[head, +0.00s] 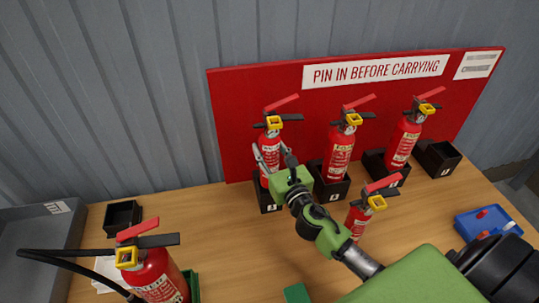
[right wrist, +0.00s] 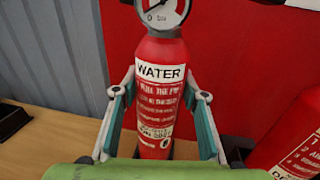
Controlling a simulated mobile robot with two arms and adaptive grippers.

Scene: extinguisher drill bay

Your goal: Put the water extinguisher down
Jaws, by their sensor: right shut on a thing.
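The water extinguisher (head: 271,144) is a red cylinder with a black and red handle and a yellow collar. It stands upright at the left end of the back row, over a black box (head: 268,205) labelled at the front. My right gripper (head: 273,160) is shut on its body, with one finger on each side. In the right wrist view the extinguisher (right wrist: 162,100) shows its WATER label and gauge between the fingers. Its base is hidden, so I cannot tell whether it rests in the box. My left gripper is not in view.
Two extinguishers (head: 339,150) (head: 403,140) stand in black boxes to the right, before a red board (head: 240,100). An empty box (head: 437,158) ends the row. Another extinguisher (head: 358,218) stands nearer. A large hosed one (head: 160,275) is front left, an empty box (head: 122,216) behind it. A blue tray (head: 487,222) is right.

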